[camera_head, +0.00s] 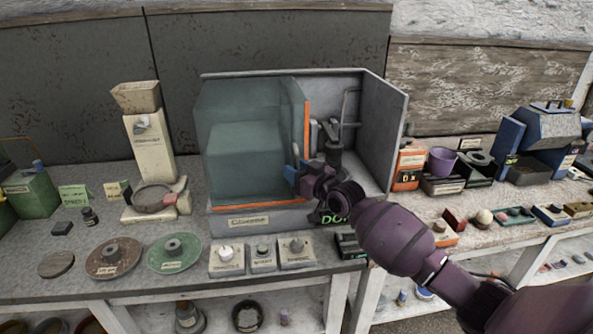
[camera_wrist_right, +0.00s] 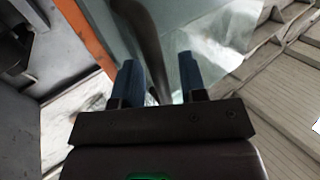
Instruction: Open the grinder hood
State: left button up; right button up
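The grinder hood (camera_head: 240,140) is a see-through greenish box with an orange right edge, on a grey grinder housing (camera_head: 385,125) labelled at its base. The housing's right part stands uncovered, with dark grinder parts (camera_head: 332,135) inside. My right gripper (camera_head: 296,174) reaches in from the right, its blue fingertips at the orange edge. In the wrist view, the two fingers (camera_wrist_right: 161,78) stand apart with a dark upright bar (camera_wrist_right: 151,45) between them. The bar looks like the hood's handle; gaps show beside it, and contact is unclear. My left gripper is not in view.
Several small control boxes (camera_head: 262,255) stand on the bench in front of the grinder. A green disc (camera_head: 174,252) and a brown disc (camera_head: 114,258) lie at the left front. A beige machine (camera_head: 148,145) stands left, a purple pot (camera_head: 441,161) right.

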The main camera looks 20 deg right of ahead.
jog(key=v, duration=1)
jog(key=shift+s, duration=0.3)
jog(key=shift+d, duration=0.15)
jog(key=s+a+f+m+g+h, duration=0.3)
jog(key=s+f+g+h, duration=0.2)
jog(key=s+f, duration=2.1)
jog(key=shift+s+h, duration=0.7)
jog(key=shift+s, duration=0.4)
jog(key=shift+a, duration=0.1)
